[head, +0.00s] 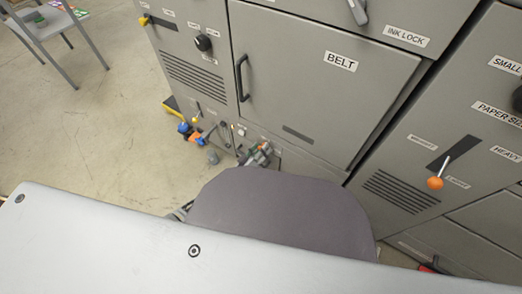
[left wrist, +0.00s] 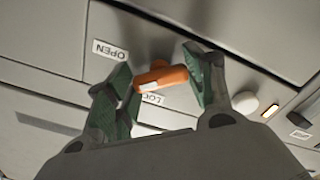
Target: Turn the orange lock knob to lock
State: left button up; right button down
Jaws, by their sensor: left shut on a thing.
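The orange lock knob (left wrist: 163,76) is in the middle of the left wrist view, on a grey panel. An OPEN label (left wrist: 110,50) is to its upper left and a partly hidden LOCK label (left wrist: 148,99) just below it. The knob's bar lies across the picture, with a pale mark near its left end. My left gripper (left wrist: 158,78) has its green-padded fingers on either side of the bar, shut on it. In the head view my left gripper (head: 262,153) is small, low at the machine front, and the knob cannot be made out there. My right gripper is not in view.
The grey machine has a BELT door (head: 325,105) above my left gripper. An orange-ended lever (head: 435,183) is at the right. Blue and orange fittings (head: 187,132) are left of the gripper. A white round button (left wrist: 270,111) is right of it. Open floor (head: 90,130) lies left.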

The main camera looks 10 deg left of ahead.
pick_arm(q)
jog(key=n+b, duration=0.2)
jog(key=n, duration=0.8)
jog(key=shift+n, duration=0.3)
jog(key=o, duration=1)
jog(key=shift+o, duration=0.2)
jog(key=shift+s, duration=0.15)
jog(key=v, duration=1.1)
jog(key=shift+s+a, duration=0.15)
jog(key=shift+s, duration=0.1)
dwell(0.4)
